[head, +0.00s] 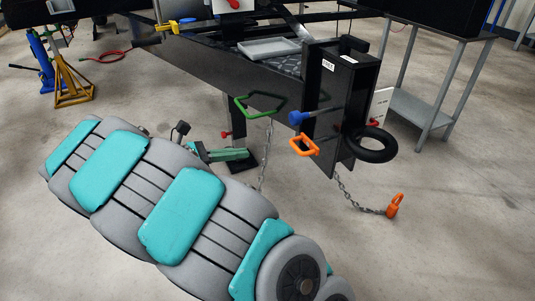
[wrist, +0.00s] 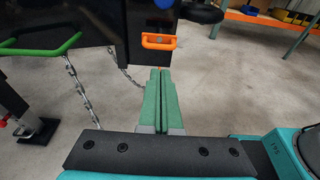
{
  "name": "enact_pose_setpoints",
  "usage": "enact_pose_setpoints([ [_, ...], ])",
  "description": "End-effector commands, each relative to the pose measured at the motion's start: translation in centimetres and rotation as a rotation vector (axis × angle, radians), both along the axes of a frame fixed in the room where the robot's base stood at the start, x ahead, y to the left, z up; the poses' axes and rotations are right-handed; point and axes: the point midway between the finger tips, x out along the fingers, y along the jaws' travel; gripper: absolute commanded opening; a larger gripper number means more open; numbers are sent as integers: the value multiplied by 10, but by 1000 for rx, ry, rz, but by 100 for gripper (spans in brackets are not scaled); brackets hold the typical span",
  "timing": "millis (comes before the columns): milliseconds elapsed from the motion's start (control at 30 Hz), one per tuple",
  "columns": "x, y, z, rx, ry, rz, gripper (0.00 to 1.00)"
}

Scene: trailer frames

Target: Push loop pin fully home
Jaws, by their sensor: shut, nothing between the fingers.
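The orange loop pin (head: 304,145) sticks out of the left face of the black upright post (head: 325,95). Its loop (wrist: 145,41) also shows in the wrist view, just above and beyond my fingertips. How deep its shaft sits is hidden. My gripper (head: 249,154) has green fingers, seen behind my arm in the head view, left of the loop and slightly lower, apart from it. In the wrist view my gripper (wrist: 160,71) is shut with its fingers together, nothing between them, and points toward the loop.
A blue knob (head: 297,117) sits just above the loop, and a green handle (head: 260,113) is to its left. Chains (head: 265,150) hang below, one ending in an orange hook (head: 395,205). A black ring (head: 373,145) is right of the post. A dark jack foot (wrist: 36,131) stands at left.

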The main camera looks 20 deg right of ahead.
Motion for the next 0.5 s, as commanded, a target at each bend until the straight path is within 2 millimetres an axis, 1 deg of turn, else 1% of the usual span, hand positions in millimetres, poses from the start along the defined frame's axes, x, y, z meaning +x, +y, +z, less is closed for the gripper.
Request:
enact_pose_setpoints([
  [167, 0, -22, -4, 0, 0, -3, 0],
  [500, 0, -88, -19, 1, 1, -6, 0],
])
